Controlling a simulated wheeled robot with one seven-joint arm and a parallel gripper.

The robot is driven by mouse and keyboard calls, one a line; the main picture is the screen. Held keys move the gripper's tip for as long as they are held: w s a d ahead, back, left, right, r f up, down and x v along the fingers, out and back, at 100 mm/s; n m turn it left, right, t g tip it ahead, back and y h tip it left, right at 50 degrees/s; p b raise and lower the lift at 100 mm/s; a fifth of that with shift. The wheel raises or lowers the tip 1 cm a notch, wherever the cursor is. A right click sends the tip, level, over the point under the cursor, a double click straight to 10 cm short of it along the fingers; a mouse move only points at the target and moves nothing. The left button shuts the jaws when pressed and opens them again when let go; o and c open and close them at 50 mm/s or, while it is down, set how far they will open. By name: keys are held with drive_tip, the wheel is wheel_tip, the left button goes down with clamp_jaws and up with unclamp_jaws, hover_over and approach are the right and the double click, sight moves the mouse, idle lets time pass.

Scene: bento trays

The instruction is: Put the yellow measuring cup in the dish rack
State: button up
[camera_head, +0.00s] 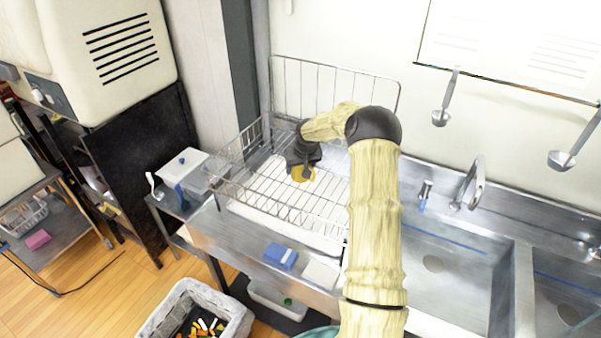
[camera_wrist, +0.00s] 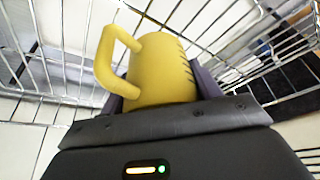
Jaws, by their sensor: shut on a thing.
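The yellow measuring cup (camera_wrist: 160,72) is between the fingers of my gripper (camera_wrist: 155,100), with its handle toward the left in the wrist view. Black marks run along its right side. My gripper (camera_head: 303,172) is shut on the cup and reaches down inside the wire dish rack (camera_head: 322,213), toward its back left part. In the head view the cup (camera_head: 302,174) shows just below the gripper, over the rack's wire floor. I cannot tell whether the cup touches the wires.
The rack's wire walls (camera_head: 229,152) surround the gripper. A lidded container (camera_head: 183,163) stands left of the rack. A blue sponge (camera_head: 280,256) and a white block (camera_head: 320,274) lie in front. The sink (camera_head: 450,262) and faucet (camera_head: 471,181) are on the right. The rack floor looks mostly empty.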

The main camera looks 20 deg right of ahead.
sight(300, 175)
drive_tip(key=shift+f+p, duration=0.65)
drive_tip(key=shift+f, duration=1.2)
drive_tip(key=shift+f, duration=0.1)
drive_tip(key=o, duration=1.1)
drive_tip(key=shift+c, duration=0.2)
drive_tip(key=b+v, duration=0.3)
drive_tip(key=v, duration=0.9)
drive_tip(key=shift+s, duration=0.1)
